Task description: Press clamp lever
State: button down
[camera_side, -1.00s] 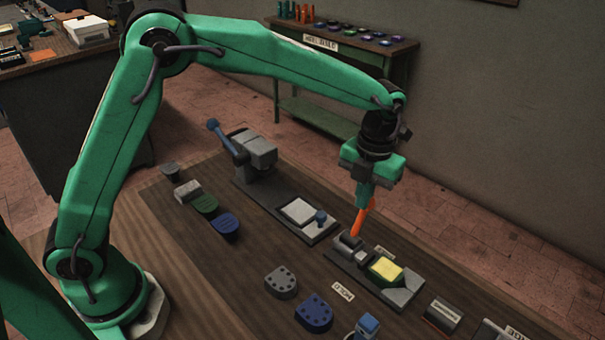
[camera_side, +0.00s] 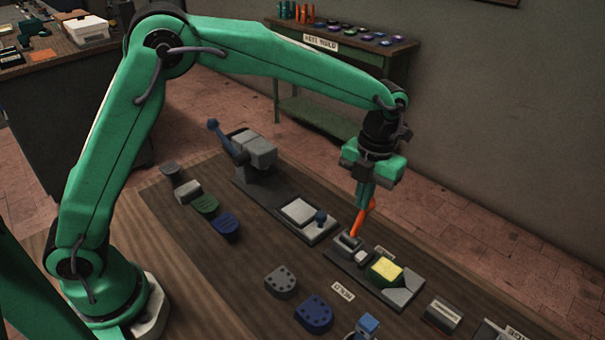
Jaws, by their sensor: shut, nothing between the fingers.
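An orange lever (camera_side: 359,222) stands upright with a tilt on the clamp fixture (camera_side: 400,296) at the right of the bench. Its lower end meets a grey block at the fixture's back end. A yellow-topped block (camera_side: 386,270) sits in the fixture. My gripper (camera_side: 362,203) is shut and empty, pointing down at the lever's upper end. Its fingers overlap the lever's top in this view; I cannot tell whether they touch it.
A grey press with a blue-knobbed arm (camera_side: 262,152) and a plate with a blue knob (camera_side: 300,213) stand to the left. Loose heel-shaped pieces (camera_side: 314,313) lie in front. A small blue-topped device (camera_side: 367,325) stands at the front edge.

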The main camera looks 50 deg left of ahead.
jog(key=w+r, duration=0.5)
jog(key=r, duration=0.3)
dwell(0.9)
jog(key=shift+s+r, duration=0.1)
jog(key=shift+r, duration=0.1)
jog(key=s+a+r+n+t, duration=0.3)
jog(key=s+a+r+n, duration=0.65)
jog(key=n, duration=0.65)
jog(key=s+a+f+n+t, duration=0.1)
jog(key=s+a+f+n, duration=0.2)
jog(key=s+n, duration=0.6)
jog(key=s+a+f+n+t, duration=0.2)
jog(key=s+a+n, duration=0.4)
jog(key=s+n, duration=0.3)
jog(key=shift+s+a+f+t, duration=0.2)
jog(key=shift+s+f+t, duration=0.1)
jog(key=shift+f, duration=0.6)
